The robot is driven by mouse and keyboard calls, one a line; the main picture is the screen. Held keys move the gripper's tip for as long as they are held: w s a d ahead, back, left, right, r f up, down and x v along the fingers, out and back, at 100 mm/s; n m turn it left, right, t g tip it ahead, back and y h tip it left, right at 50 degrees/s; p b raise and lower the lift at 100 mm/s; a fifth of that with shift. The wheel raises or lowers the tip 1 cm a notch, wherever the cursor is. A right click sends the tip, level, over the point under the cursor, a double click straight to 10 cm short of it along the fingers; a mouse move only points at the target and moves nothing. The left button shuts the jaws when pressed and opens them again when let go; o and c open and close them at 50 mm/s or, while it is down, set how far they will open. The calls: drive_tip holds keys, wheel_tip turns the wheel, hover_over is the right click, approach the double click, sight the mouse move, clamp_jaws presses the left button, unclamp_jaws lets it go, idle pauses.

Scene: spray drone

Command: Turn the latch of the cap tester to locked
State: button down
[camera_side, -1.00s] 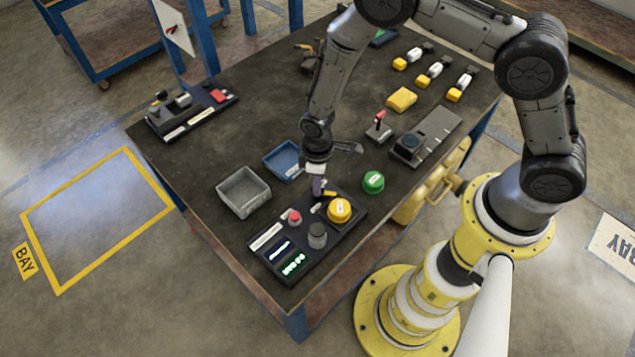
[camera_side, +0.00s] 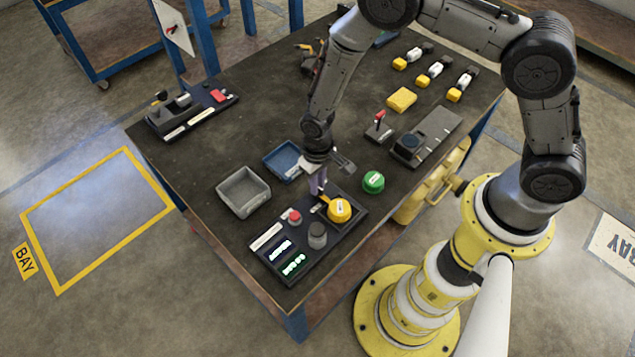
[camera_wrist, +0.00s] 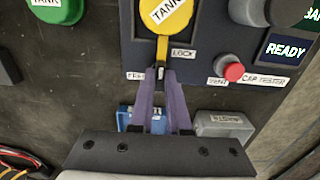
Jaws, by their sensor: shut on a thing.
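The cap tester (camera_side: 268,241) is a dark panel at the table's near corner, and it also shows in the wrist view (camera_wrist: 205,52). A yellow round cap marked TANK sits on it (camera_side: 340,210), also in the wrist view (camera_wrist: 166,14). The latch (camera_wrist: 162,50) shows as a narrow yellow lever from the cap's edge, its end between my fingertips. LOCK is printed to the right of the lever, and a partly covered label is left of the tips. My gripper (camera_wrist: 161,76), with purple fingers, is shut on the latch end. Its fingertips partly hide that end.
On the tester are a red button (camera_wrist: 234,72), a grey knob (camera_side: 317,235) and a display reading READY (camera_wrist: 285,50). A green cap (camera_side: 373,182) stands right of the tester. A grey bin (camera_side: 243,193) and a blue bin (camera_side: 281,160) stand to the left and behind.

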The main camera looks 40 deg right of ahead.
idle(0.4)
drive_tip(key=c, duration=0.9)
unclamp_jaws()
wheel_tip(320, 180, up, 14)
drive_tip(key=shift+f, duration=0.1)
